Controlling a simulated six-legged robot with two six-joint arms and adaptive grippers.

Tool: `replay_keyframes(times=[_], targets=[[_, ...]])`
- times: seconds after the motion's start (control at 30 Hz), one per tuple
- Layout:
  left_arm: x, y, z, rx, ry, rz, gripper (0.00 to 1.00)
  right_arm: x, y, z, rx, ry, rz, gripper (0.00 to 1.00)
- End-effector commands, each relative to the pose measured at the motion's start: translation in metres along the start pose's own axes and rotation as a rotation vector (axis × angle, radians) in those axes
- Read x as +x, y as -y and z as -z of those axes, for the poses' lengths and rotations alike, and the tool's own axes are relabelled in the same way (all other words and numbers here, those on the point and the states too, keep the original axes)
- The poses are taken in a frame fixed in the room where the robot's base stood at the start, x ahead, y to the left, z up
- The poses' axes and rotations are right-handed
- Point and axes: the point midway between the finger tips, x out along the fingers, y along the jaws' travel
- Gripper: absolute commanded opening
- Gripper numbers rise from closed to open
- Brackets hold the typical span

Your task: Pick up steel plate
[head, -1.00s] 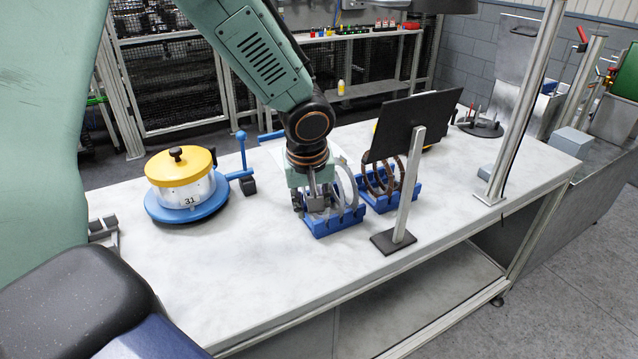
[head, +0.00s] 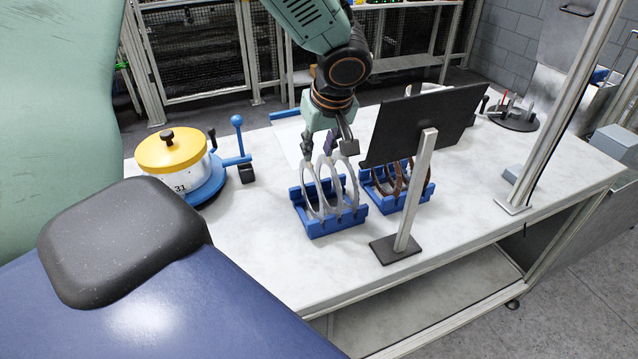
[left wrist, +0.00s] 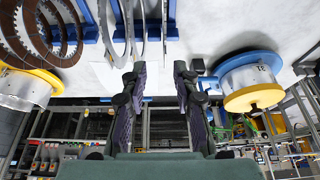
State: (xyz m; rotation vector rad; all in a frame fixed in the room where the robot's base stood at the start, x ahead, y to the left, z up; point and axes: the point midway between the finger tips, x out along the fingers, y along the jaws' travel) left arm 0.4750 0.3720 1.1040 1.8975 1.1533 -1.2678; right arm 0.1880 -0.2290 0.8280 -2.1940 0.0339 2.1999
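Several silver ring-shaped steel plates (head: 313,195) stand upright in a blue slotted rack (head: 337,225) on the white table. My left gripper (head: 328,148) is above and at the back of this rack, near the top edges of the plates. In the left wrist view its two dark fingers (left wrist: 159,72) are spread with a clear gap and nothing between them. Steel plates (left wrist: 110,35) show edge-on at the top of that view, beyond the fingertips. Whether a finger touches a plate is unclear. My right gripper is not in view.
A second blue rack with brown rings (head: 388,178) stands right of the first, partly behind a black panel on a stand (head: 424,125). A pot with a yellow lid (head: 172,150) sits on a blue round base at left.

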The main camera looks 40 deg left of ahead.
Motion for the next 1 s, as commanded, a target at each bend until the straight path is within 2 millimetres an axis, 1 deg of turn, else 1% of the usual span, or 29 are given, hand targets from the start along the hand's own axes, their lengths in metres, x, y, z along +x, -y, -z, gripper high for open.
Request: replay_keyframes(times=[0.13, 0.37, 0.6, 0.7, 0.8, 1.0], targets=[[0.007, 0.004, -0.002, -0.002, 0.002, 0.003, 0.29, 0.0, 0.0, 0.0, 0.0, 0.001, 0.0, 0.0], [0.031, 0.008, -0.003, -0.001, 0.003, 0.004, 0.29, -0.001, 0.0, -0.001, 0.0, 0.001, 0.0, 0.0], [0.065, 0.009, -0.001, 0.0, 0.002, 0.004, 0.29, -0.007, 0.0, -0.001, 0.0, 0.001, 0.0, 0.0], [0.074, 0.009, -0.001, -0.001, 0.002, 0.003, 0.29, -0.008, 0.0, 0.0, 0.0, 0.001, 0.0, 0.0], [0.078, 0.007, 0.0, -0.001, 0.0, 0.002, 0.29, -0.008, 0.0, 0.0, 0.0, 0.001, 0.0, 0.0], [0.079, 0.006, 0.001, 0.0, 0.0, 0.001, 0.29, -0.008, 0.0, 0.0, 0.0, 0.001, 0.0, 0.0]])
